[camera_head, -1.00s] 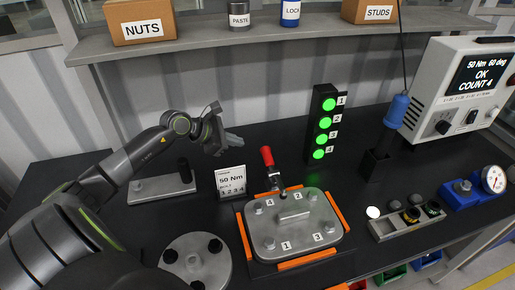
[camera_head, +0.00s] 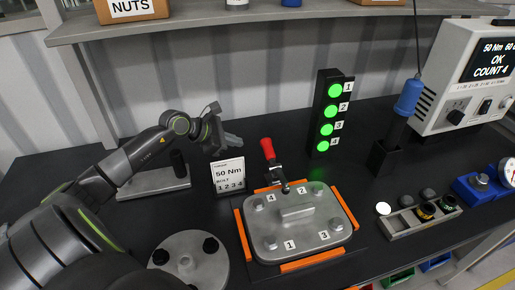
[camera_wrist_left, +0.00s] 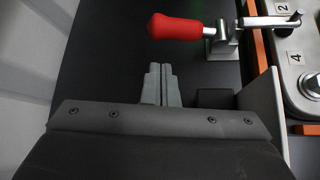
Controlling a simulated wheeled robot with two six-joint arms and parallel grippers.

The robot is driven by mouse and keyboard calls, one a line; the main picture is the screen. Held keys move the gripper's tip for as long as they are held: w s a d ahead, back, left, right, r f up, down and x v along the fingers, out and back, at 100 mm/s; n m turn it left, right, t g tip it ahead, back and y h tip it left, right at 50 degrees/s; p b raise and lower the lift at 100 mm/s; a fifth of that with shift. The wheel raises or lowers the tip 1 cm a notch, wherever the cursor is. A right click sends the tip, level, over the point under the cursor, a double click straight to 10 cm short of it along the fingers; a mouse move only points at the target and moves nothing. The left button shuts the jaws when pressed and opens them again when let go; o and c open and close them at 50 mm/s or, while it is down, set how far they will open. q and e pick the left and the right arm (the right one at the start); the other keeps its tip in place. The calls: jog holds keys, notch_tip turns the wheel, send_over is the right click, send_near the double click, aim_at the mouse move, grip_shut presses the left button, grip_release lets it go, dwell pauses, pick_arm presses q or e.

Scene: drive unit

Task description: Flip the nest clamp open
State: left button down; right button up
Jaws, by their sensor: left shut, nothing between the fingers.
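The nest clamp has a red handle (camera_head: 267,148) and a metal arm (camera_head: 279,174) at the back edge of the nest (camera_head: 241,236), which has orange edges. The handle leans up and back, and the clamp's arm reaches the rim of the silver cover plate (camera_head: 325,219). In the left wrist view the red handle (camera_wrist_left: 175,27) lies across the top, just beyond my fingertips and apart from them. My left gripper (camera_head: 238,143) is shut and empty, left of the handle; its closed fingers show in the wrist view (camera_wrist_left: 161,72). My right gripper is not in view.
A light tower (camera_head: 328,113) with green lamps stands behind right. A blue tool (camera_head: 408,98) sits in a black holder. A round plate (camera_head: 190,262) lies at front left.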

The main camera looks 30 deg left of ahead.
aim_at(270, 153)
pick_arm(q)
jog(key=shift+w, duration=0.1)
jog(key=p+x, duration=0.2)
jog(key=x, duration=0.6)
jog(key=shift+w+d+f, duration=0.1)
jog(key=shift+w+f, duration=0.1)
jog(key=shift+w+d+f, duration=0.2)
jog(key=shift+w+f, duration=0.2)
jog(key=shift+f, duration=0.05)
jog(key=shift+w, duration=0.1)
